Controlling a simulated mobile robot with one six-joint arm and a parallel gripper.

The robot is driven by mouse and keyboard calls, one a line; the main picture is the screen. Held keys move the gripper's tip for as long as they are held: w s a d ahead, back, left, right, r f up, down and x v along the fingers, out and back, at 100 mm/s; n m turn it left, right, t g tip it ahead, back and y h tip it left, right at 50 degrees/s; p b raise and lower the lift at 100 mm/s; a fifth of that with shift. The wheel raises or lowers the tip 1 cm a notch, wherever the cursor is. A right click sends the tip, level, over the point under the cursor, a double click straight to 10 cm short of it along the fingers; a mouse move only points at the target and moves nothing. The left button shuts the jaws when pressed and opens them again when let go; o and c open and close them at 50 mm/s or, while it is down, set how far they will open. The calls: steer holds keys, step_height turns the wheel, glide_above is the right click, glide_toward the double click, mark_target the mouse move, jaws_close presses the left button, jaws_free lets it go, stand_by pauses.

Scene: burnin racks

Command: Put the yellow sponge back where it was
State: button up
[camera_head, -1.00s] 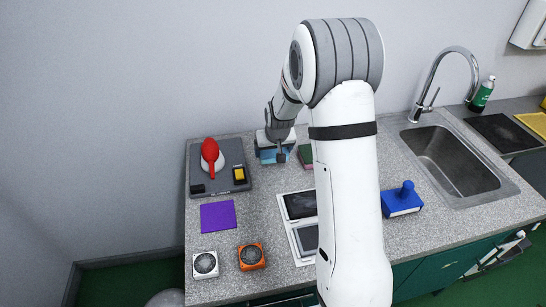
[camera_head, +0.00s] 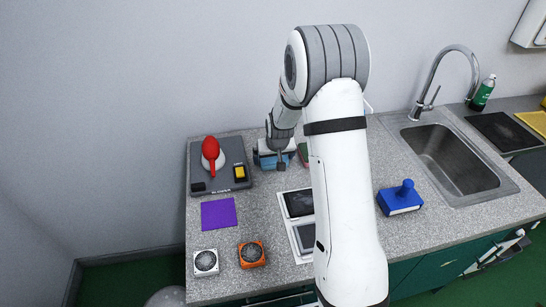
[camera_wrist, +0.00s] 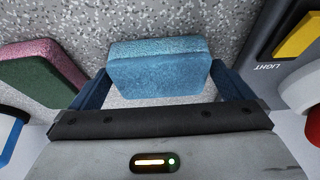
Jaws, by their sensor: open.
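I cannot make out a yellow sponge for certain. A flat yellow item (camera_head: 535,122) lies at the far right edge of the head view, too small to identify. My gripper (camera_wrist: 160,88) is open, pointing down at the back of the counter, and also shows in the head view (camera_head: 274,160). A light blue sponge (camera_wrist: 158,62) lies between and just beyond its two dark blue fingers, with gaps at both sides. A pink and green sponge (camera_wrist: 38,78) lies to the left in the wrist view; it also shows right of the gripper in the head view (camera_head: 303,153).
A grey device (camera_head: 230,160) with a yellow switch (camera_wrist: 302,35) stands close beside the gripper. A purple mat (camera_head: 218,213), white and orange boxes (camera_head: 252,254) and a blue-handled block (camera_head: 400,199) are on the counter (camera_head: 262,205). The sink (camera_head: 450,160) is right.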

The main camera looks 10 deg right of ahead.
steer(key=shift+s+r, duration=0.1)
steer(key=shift+r, duration=0.4)
steer(key=b+v, duration=0.1)
steer(key=v, duration=1)
steer(key=s+r, duration=0.4)
steer(key=s, duration=1)
steer(key=s+r+g, duration=0.1)
steer(key=s+r, duration=0.4)
steer(key=s, duration=1)
steer(key=shift+r, duration=0.2)
steer(key=shift+a, duration=0.1)
